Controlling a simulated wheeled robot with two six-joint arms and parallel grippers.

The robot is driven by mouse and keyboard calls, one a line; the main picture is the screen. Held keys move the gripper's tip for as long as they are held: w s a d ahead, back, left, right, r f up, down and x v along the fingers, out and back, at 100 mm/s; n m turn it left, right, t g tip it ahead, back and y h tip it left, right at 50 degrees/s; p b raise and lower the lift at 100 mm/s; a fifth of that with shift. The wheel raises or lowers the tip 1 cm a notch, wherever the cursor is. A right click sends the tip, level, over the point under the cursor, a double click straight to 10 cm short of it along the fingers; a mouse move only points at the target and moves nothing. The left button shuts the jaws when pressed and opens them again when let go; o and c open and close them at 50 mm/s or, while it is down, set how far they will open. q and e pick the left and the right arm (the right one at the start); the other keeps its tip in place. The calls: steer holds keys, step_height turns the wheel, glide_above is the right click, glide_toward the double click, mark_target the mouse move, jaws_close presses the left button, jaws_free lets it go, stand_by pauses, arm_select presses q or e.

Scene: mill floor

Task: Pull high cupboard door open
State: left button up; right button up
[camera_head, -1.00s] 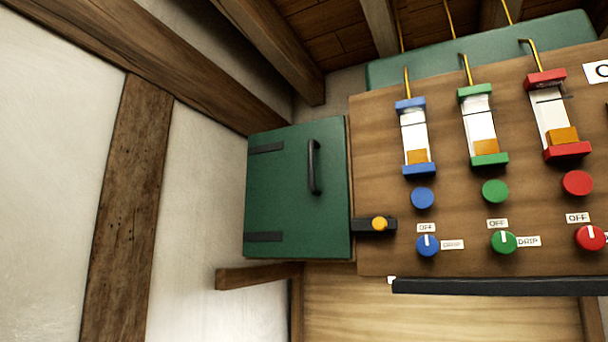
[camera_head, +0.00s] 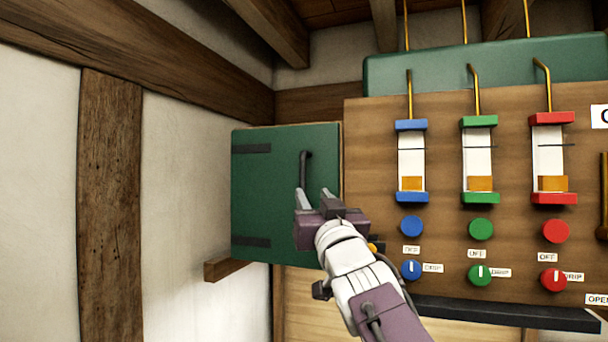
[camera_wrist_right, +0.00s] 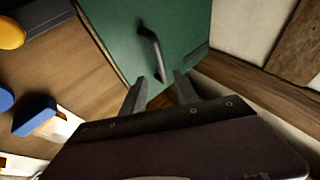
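The green cupboard door (camera_head: 265,195) is shut, left of the wooden control panel in the head view. It has black hinge straps on its left side and a dark vertical bar handle (camera_head: 304,168) near its right edge. My right gripper (camera_head: 313,192) is in front of the door, with its fingertips near the handle's lower end. In the right wrist view the fingers (camera_wrist_right: 158,90) are spread and empty, and the handle (camera_wrist_right: 152,52) shows beyond them, apart from them. The door (camera_wrist_right: 180,30) also shows there. My left gripper is not in view.
The wooden panel (camera_head: 370,150) right of the door carries blue, green and red gauges, buttons and knobs. A yellow-orange knob (camera_head: 375,247) sits by the door's lower right, partly behind my arm. A plaster wall with timber beams (camera_head: 110,200) stands at left.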

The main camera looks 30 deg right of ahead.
mark_target(304, 181)
steer(key=p+x, duration=0.3)
steer(key=x, duration=0.4)
steer(key=shift+w+r+p, duration=0.2)
steer(key=shift+w+p, duration=0.15)
steer(key=shift+w+d, duration=0.1)
steer(key=shift+w, duration=0.2)
steer(key=shift+s, duration=0.15)
jaws_close()
steer(key=shift+f, duration=0.1)
stand_by(0.4)
